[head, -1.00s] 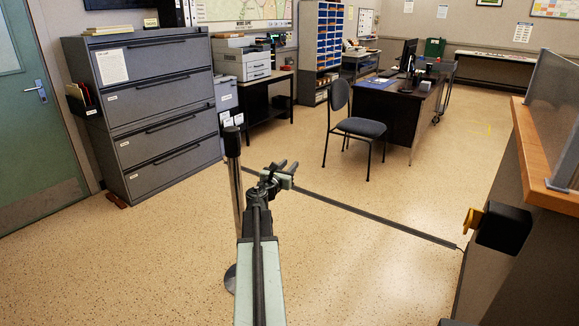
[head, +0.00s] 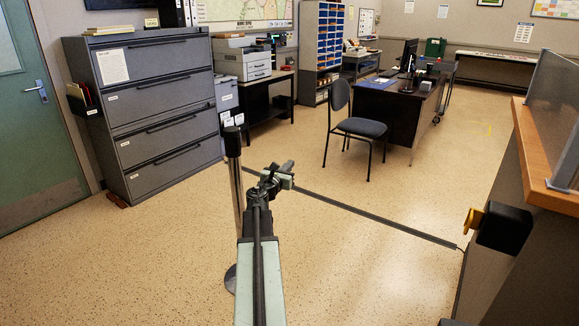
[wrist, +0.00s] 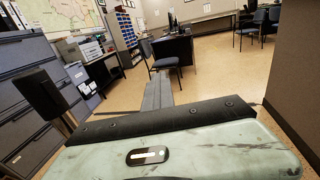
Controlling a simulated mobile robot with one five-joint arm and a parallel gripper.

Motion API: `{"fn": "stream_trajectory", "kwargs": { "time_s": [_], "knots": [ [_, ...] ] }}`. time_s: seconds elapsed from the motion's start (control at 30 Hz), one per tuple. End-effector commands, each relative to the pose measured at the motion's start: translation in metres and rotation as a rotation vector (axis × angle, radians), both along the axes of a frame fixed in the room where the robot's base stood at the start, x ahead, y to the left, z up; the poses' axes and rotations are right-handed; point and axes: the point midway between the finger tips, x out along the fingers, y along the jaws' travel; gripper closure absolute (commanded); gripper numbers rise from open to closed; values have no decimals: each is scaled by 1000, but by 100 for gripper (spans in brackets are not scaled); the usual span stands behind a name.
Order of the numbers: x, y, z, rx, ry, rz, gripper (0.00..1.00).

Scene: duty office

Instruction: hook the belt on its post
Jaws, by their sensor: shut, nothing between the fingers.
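The post (head: 238,195) is a shiny upright pole with a black top, just left of my arm; its black head shows at left in the wrist view (wrist: 40,92). The belt unit (head: 504,228) is a black box on the side of the counter at right, with a yellow end piece (head: 473,220) at its left face. No belt is seen stretched between box and post. My gripper (head: 287,170) is shut and empty, to the right of the post's top and well left of the yellow piece. Its fingers show in the wrist view (wrist: 157,95).
A dark strip (head: 375,220) runs along the floor towards the counter (head: 545,160). A chair (head: 358,125) and desk (head: 395,100) stand behind. Grey filing cabinets (head: 150,110) stand at left. The floor between arm and counter is otherwise open.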

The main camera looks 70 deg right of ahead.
Motion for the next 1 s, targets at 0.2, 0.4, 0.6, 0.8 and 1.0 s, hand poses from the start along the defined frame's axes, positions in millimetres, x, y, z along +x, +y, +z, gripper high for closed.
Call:
{"fn": "stream_trajectory", "kwargs": {
  "time_s": [0.2, 0.4, 0.6, 0.8, 1.0],
  "knots": [
    [0, 0, 0, 0, 0, 0, 100],
    [-1, 0, 0, 0, 0, -1, 100],
    [-1, 0, 0, 0, 0, -1, 100],
    [-1, 0, 0, 0, 0, -1, 99],
    [-1, 0, 0, 0, 0, -1, 69]
  ]
}}
